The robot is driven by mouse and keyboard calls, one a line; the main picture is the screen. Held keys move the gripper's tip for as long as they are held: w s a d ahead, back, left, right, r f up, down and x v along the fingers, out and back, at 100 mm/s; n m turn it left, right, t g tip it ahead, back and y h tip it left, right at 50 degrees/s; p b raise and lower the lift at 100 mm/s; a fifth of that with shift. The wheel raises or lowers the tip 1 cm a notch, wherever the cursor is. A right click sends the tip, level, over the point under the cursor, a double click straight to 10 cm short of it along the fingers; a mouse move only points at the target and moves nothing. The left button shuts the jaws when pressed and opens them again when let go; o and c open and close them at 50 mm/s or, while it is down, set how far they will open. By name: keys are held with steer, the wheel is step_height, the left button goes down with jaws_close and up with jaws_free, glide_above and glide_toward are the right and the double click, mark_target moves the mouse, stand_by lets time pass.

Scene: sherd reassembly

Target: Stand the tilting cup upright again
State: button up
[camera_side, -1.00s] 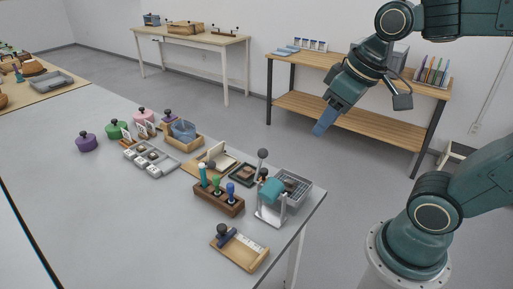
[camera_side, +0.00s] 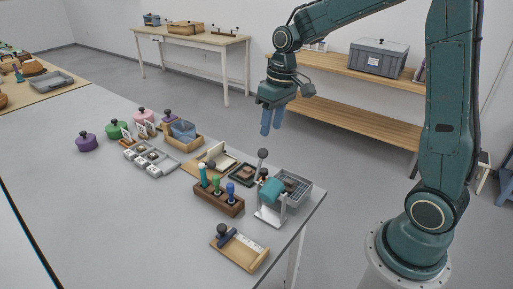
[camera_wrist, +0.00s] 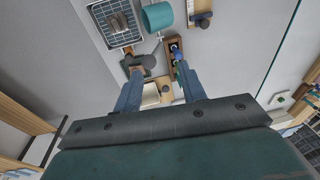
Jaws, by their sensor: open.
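The teal cup (camera_side: 270,191) hangs in a pale metal stand (camera_side: 268,215) near the right end of the grey table. It looks tipped over, and I cannot make out its opening. It also shows as a teal cylinder at the top of the wrist view (camera_wrist: 158,17). My gripper (camera_side: 271,124) is open and empty, pointing down, high above and behind the cup in the side view. Both blue fingers show apart in the wrist view (camera_wrist: 158,76), with the cup beyond their tips.
Close by the cup are a grey tray with a grid (camera_side: 293,186), a dark ball-topped lever (camera_side: 262,155) and a wooden block with coloured handles (camera_side: 218,197). A wooden tray with a stamp (camera_side: 240,249) lies in front.

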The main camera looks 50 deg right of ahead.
steer(key=g, duration=0.1)
glide_above(263, 152)
steer(key=d, duration=0.2)
steer(key=shift+y, duration=0.4)
steer(key=f, duration=0.6)
steer(key=shift+w+f, duration=0.15)
steer(key=shift+w, duration=0.2)
steer(key=shift+a+f, duration=0.1)
steer(key=shift+f, duration=0.2)
steer(key=shift+a+f, duration=0.25)
steer(key=shift+f, duration=1.05)
steer(key=shift+a+f, duration=0.2)
steer(key=shift+f, duration=1.05)
steer(key=shift+a+r+h, duration=0.15)
steer(key=shift+a+h, duration=0.25)
steer(key=shift+a, duration=0.35)
steer(key=shift+a+r+h, duration=0.15)
steer(key=shift+a+h, duration=0.25)
steer(key=shift+a, duration=0.35)
steer(key=shift+a+f+h, duration=1.7)
steer(key=shift+a+h, duration=0.6)
steer(key=shift+a, duration=1.7)
steer(key=shift+v, duration=2.7)
steer(key=shift+r, duration=0.2)
